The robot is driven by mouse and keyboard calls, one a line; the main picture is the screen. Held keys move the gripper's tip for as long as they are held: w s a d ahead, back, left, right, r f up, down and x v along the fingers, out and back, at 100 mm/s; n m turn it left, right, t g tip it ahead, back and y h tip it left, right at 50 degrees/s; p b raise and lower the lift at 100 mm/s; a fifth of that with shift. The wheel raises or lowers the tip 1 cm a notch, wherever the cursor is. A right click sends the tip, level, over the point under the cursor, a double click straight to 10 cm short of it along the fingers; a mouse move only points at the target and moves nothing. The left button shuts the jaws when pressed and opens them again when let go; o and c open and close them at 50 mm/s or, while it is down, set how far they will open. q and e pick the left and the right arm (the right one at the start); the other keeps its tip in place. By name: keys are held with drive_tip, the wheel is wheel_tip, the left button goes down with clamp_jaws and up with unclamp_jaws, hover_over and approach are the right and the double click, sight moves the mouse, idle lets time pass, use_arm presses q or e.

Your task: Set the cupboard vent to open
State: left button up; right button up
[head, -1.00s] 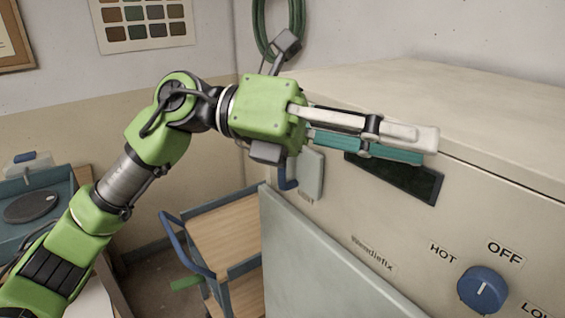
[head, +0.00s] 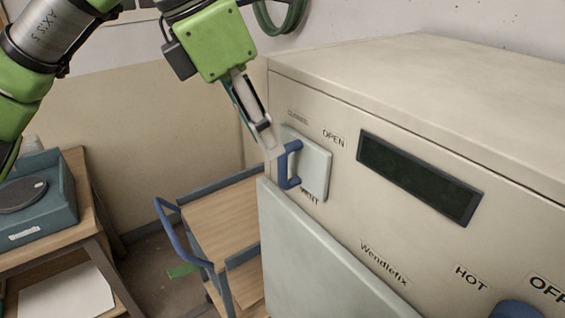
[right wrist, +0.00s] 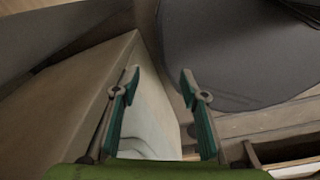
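The vent is a pale grey-green plate (head: 316,170) on the front of the beige cupboard, with a blue upright handle (head: 285,170) at its left side. Above it are a CLOSED label (head: 297,116) at left and an OPEN label (head: 333,139) at right. A VENT label below is partly covered. My left gripper (head: 270,148) points down at the handle's upper end, touching or very near it. Its fingers overlap in this view, so their gap is hidden. My right gripper (right wrist: 160,73) is open and empty in the right wrist view.
The cupboard (head: 420,85) also has a dark display (head: 418,178), a pale door panel (head: 320,255) and a blue knob (head: 515,309). A wooden-topped trolley (head: 215,225) stands left of it. A bench with a blue-grey device (head: 45,205) is at far left.

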sight(283, 179)
use_arm(q)
drive_tip(key=x, duration=0.2)
drive_tip(key=p+x, duration=0.1)
drive_tip(key=x, duration=0.2)
drive_tip(key=w+x, duration=0.1)
drive_tip(key=x, duration=0.2)
drive_tip(key=shift+a, duration=0.15)
drive_tip(key=shift+s+f+p, duration=0.1)
drive_tip(key=shift+f+p, duration=0.05)
drive_tip(key=shift+p, duration=0.15)
drive_tip(key=shift+f, duration=0.2)
drive_tip(key=shift+c, duration=0.4)
clamp_jaws()
use_arm(e)
drive_tip(key=shift+d+r, duration=0.15)
drive_tip(key=shift+r, duration=0.75)
